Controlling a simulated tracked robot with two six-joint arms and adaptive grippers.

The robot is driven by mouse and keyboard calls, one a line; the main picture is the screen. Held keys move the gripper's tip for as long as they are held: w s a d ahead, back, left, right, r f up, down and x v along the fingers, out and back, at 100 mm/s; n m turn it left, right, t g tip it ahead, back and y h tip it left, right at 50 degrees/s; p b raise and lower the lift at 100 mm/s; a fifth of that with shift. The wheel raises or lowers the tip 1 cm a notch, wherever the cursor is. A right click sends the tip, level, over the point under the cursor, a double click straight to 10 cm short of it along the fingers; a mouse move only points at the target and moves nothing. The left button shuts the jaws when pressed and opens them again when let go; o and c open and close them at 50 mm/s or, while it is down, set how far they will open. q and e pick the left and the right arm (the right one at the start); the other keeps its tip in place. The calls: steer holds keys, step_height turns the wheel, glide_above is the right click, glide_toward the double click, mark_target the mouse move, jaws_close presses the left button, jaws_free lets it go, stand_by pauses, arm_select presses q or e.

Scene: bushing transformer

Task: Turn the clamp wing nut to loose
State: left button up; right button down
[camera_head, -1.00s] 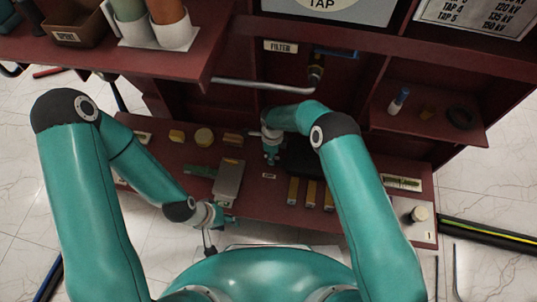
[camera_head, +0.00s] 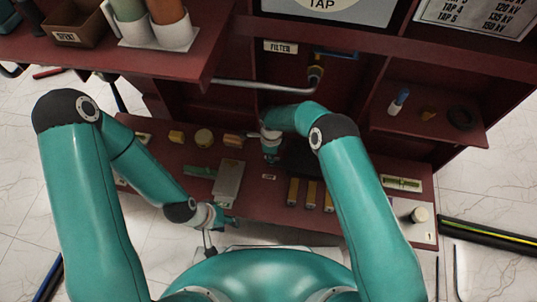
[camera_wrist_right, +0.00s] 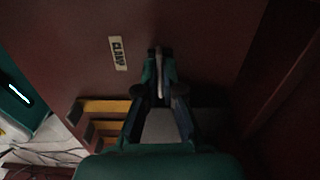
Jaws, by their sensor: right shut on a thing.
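My right gripper (camera_head: 270,158) points down at the back of the red bench, just behind the small CLAMP label (camera_head: 269,177). In the right wrist view its fingers (camera_wrist_right: 160,62) are close together, with a thin pale piece, which looks like the clamp wing nut (camera_wrist_right: 160,82), between them. The dark view hides the nut's shape and angle. The CLAMP label (camera_wrist_right: 118,53) lies left of the fingertips. In the head view the gripper hides the nut. My left gripper (camera_head: 228,222) is low near the bench's front edge by a grey box; its jaws are too small to read.
Several yellow-topped blocks (camera_head: 310,194) stand right of the label, with a dark box (camera_head: 300,158) behind. The grey box (camera_head: 228,183) stands to the left. A bent grey pipe (camera_head: 265,87) crosses above the bench.

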steer(key=n+b, duration=0.3)
steer(key=n, duration=0.1)
steer(key=shift+w+d+f, duration=0.15)
steer(key=shift+w+d, duration=0.15)
steer(key=shift+d, duration=0.05)
steer(key=n+b, duration=0.2)
steer(key=n, duration=0.2)
steer(key=shift+w, duration=0.1)
steer(key=n+b, duration=0.1)
steer(key=n, duration=0.4)
steer(key=shift+b, duration=0.3)
steer(key=n, duration=0.4)
steer(key=shift+r+b, duration=0.2)
steer(key=shift+b, duration=0.1)
steer(key=shift+n, duration=0.3)
steer(key=c, duration=1.3)
jaws_free()
steer(key=shift+s+a, duration=0.15)
steer(key=shift+s, duration=0.05)
